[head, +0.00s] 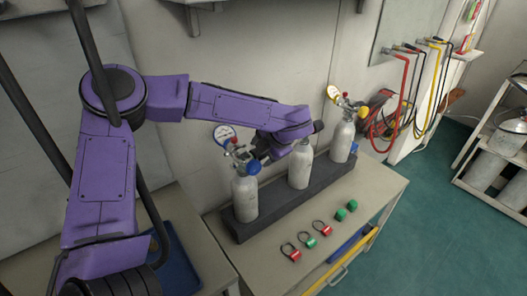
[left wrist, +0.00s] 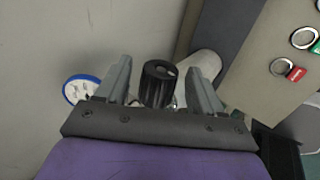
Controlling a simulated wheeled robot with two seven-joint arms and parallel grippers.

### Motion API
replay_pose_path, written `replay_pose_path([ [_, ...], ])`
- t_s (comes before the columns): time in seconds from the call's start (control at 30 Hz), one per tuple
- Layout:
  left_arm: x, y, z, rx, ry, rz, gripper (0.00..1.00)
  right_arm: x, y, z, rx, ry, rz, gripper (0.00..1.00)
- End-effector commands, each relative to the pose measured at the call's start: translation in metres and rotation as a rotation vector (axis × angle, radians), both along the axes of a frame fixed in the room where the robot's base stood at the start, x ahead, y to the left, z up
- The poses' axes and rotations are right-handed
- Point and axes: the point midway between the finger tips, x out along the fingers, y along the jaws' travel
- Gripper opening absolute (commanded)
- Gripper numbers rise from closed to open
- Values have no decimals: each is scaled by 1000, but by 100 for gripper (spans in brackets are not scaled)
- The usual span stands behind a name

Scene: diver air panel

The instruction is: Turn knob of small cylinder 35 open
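Three small grey cylinders stand upright: the left one (head: 245,198), the middle one (head: 300,168) and the right one (head: 342,142). I cannot read a number on any of them. My left gripper (head: 258,148) reaches in from the right at the left cylinder's valve, partly hidden. In the left wrist view, the open fingers (left wrist: 163,85) stand either side of a black ribbed knob (left wrist: 158,83), with a gap visible on both sides. A blue-rimmed gauge (left wrist: 81,90) is to the knob's left, and a cylinder body (left wrist: 205,65) shows behind it. My right gripper is not in view.
The dark rack (head: 240,233) holds the cylinders on a bench (head: 255,265). Red-tagged rings (head: 290,253) and green pieces (head: 340,214) lie in front. A blue knob (head: 254,167) is on the left cylinder. The wall is close behind; hoses (head: 403,90) hang at right.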

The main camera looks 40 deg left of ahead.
Motion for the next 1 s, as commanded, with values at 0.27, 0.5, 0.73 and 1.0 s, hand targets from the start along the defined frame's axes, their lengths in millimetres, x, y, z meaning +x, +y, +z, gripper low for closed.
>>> replay_pose_path([
  [0.27,-2,-9,13,0,-3,-2,67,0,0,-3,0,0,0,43],
  [0.5,-11,-41,59,2,-4,-1,67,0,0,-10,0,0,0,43],
  [0.73,-17,-58,84,1,-2,0,67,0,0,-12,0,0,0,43],
  [1.0,-17,-59,86,0,0,0,67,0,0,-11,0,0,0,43],
])
